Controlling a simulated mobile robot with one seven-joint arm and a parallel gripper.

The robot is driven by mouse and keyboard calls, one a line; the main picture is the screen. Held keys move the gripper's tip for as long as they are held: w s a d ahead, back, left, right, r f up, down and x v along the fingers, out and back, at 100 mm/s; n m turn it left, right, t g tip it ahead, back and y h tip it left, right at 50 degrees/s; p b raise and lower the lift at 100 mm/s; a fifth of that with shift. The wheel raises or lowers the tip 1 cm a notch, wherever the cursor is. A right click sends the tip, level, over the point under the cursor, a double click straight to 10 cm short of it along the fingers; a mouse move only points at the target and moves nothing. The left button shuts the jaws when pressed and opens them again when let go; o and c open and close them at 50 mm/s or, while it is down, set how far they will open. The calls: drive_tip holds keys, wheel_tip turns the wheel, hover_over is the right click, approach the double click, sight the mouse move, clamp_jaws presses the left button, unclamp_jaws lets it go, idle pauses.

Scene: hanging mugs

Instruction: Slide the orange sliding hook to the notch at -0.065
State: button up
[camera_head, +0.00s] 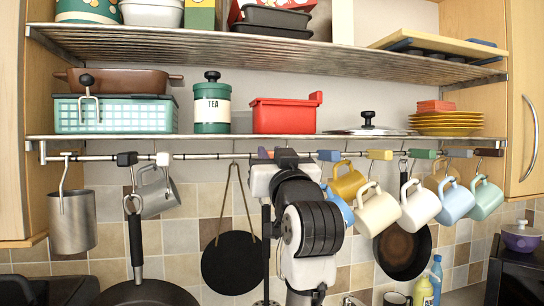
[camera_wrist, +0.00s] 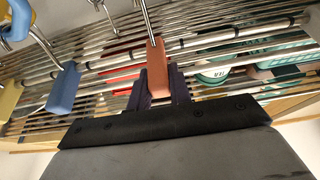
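The orange sliding hook (camera_wrist: 157,68) sits on the rail (camera_wrist: 215,37) between the two dark fingers of my gripper (camera_wrist: 157,92) in the wrist view. The fingers lie close against both sides of its block, and my gripper looks shut on it. Its metal stem runs up out of the picture, and nothing hanging from it shows. In the head view my arm hides most of the hook and my gripper below the lower shelf. The rail (camera_head: 210,156) carries dark ring marks; no numbers are readable on it.
A blue hook (camera_wrist: 63,88) is beside the orange one. In the head view several mugs, including a yellow one (camera_head: 347,184) and a cream one (camera_head: 376,212), hang close on the right. The rail there is largely clear.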

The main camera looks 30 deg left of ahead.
clamp_jaws()
drive_tip(key=s+a+b, duration=0.1)
drive_tip(key=s+a, duration=0.3)
drive_tip(key=s, duration=0.1)
drive_tip(key=shift+a, duration=0.2)
drive_tip(key=o, duration=0.7)
unclamp_jaws()
drive_tip(key=shift+d, duration=0.15)
drive_tip(key=b+v, duration=0.5)
drive_tip(key=v, duration=0.8)
drive_tip(key=shift+s+d+b, duration=0.2)
drive_tip(key=shift+d+b, duration=0.05)
drive_tip(key=shift+b, duration=0.15)
drive_tip(key=shift+f, duration=0.15)
